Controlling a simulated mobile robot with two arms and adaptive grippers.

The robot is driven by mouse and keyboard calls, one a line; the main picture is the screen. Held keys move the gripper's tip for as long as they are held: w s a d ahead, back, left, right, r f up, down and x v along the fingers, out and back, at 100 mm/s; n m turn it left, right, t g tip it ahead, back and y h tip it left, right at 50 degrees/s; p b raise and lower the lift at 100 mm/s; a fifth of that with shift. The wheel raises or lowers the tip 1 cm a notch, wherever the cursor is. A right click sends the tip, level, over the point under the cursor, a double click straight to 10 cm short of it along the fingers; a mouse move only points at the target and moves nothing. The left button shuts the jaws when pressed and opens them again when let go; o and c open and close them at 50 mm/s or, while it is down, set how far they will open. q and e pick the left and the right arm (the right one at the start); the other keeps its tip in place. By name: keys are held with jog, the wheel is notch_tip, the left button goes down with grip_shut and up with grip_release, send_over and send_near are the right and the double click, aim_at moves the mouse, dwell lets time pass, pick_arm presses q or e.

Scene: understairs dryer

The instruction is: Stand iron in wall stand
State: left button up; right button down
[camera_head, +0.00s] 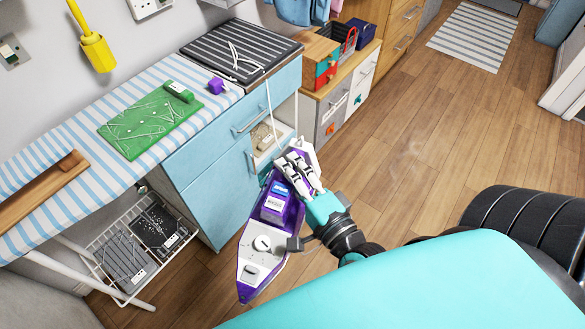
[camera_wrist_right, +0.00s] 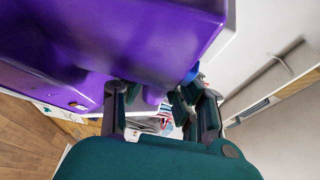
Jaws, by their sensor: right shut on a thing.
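The iron (camera_head: 252,247), purple and white with a dial on top, hangs in the air in the head view, in front of the blue cabinet and over the wood floor. My right gripper (camera_head: 298,172) is shut on its upper end. In the right wrist view the purple body of the iron (camera_wrist_right: 130,40) fills the top, against the fingers of my right gripper (camera_wrist_right: 155,105). The exact grip point is partly hidden. I cannot make out the wall stand for certain in either view. My left gripper is not in view.
A striped ironing board (camera_head: 55,130) runs along the left, bearing a green mat (camera_head: 140,128) and a wooden bar (camera_head: 38,190). The blue cabinet (camera_head: 210,165) has an open compartment. A wire basket (camera_head: 128,240) sits below. A yellow object (camera_head: 97,52) hangs on the wall. Floor at right is free.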

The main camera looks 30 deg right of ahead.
aim_at(293, 193)
jog(key=shift+w+a+f+n+y, duration=0.15)
jog(key=shift+w+n+y, duration=0.15)
jog(key=shift+w+y, duration=0.15)
jog(key=shift+s+a+f+n+y, duration=0.1)
jog(key=shift+s+n+y, duration=0.25)
jog(key=shift+y, duration=0.2)
jog(key=shift+s+a+n+y, duration=0.1)
jog(key=shift+s+n+y, duration=0.1)
jog(key=shift+n+y, duration=0.25)
jog(key=shift+s+f+g+y, duration=0.15)
jog(key=shift+g+y, duration=0.15)
jog(key=shift+y, duration=0.25)
jog(key=y, duration=0.1)
jog(key=n+y, duration=0.1)
jog(key=f+n+g, duration=0.1)
jog(key=shift+s+a+y, duration=0.2)
jog(key=shift+s+y, duration=0.05)
jog(key=shift+y, duration=0.15)
jog(key=shift+s+f+n+g+y, duration=0.25)
jog(key=shift+n+g+y, duration=0.35)
jog(key=shift+y, duration=0.2)
jog(key=shift+s+f+n+g+y, duration=0.2)
jog(key=shift+n+g+y, duration=0.35)
jog(key=shift+n+y, duration=0.25)
jog(key=shift+s+f+n+g+y, duration=0.25)
jog(key=shift+n+g+y, duration=0.35)
jog(key=shift+y, duration=0.2)
